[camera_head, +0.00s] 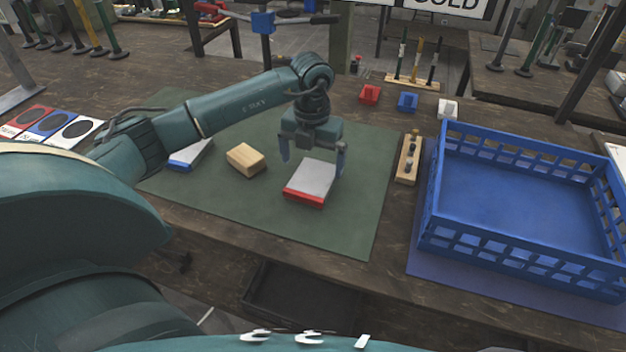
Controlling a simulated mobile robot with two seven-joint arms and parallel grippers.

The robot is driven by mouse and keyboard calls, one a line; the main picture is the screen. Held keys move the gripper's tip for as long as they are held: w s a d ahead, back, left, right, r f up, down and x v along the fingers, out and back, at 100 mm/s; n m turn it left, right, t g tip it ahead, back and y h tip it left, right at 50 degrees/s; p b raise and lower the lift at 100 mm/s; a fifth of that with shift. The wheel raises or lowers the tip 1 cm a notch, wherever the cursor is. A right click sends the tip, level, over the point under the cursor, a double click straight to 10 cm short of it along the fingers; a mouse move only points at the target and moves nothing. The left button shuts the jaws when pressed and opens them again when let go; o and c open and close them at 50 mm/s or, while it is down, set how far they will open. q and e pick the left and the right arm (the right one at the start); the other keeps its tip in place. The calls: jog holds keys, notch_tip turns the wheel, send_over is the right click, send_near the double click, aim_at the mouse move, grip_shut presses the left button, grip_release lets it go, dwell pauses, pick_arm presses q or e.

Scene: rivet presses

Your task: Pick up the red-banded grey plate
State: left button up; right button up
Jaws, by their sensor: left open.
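The red-banded grey plate (314,177) lies on the green mat (345,228), its red band along the near edge. My left gripper (312,165) is open above the plate, pointing down. One finger is near the plate's left side and the other is at its right side. I cannot tell whether the fingers touch it. The right gripper is not in view.
A wooden block (246,160) and a blue-banded grey plate (190,156) lie left of the red-banded plate. A wooden peg strip (407,160) and an empty blue crate (520,258) stand to the right. The mat's near part is clear.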

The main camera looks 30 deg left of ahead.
aim_at(313, 178)
pick_arm(q)
jog(key=f, duration=0.4)
jog(key=shift+w+f, duration=0.2)
jog(key=shift+f, duration=0.2)
jog(key=shift+c, duration=0.6)
jog(key=c, duration=1.2)
jog(key=shift+r, duration=0.1)
jog(key=shift+c, duration=0.2)
